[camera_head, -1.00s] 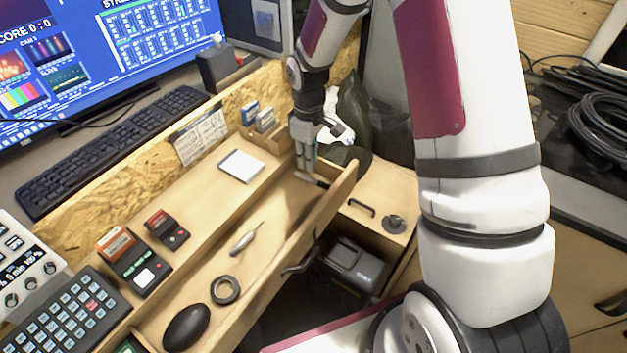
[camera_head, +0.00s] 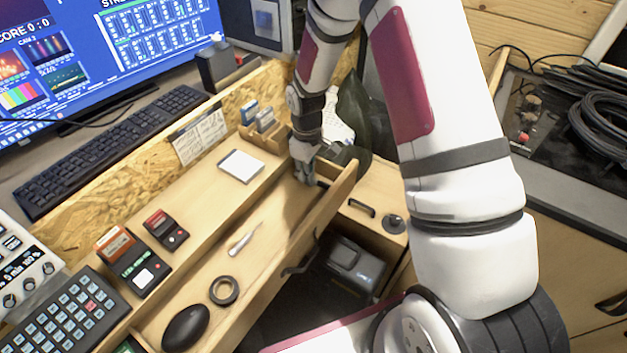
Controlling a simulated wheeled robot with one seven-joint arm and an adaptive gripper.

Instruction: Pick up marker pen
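My gripper (camera_head: 304,178) points down into the far end of the open wooden drawer (camera_head: 270,283). A small dark-ended object, probably the marker pen (camera_head: 323,184), shows just right of the fingertips, and the fingers hide most of it. The fingers look close around or beside it, but they are too small and overlapped to tell whether they are shut on it. A slim pale tool (camera_head: 243,239) lies apart in the middle of the drawer.
The drawer also holds a ring of black tape (camera_head: 224,291) and a black mouse (camera_head: 186,327). A white note pad (camera_head: 241,166) lies on the ledge left of my gripper. The drawer's front wall rises close to the right of the fingers.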

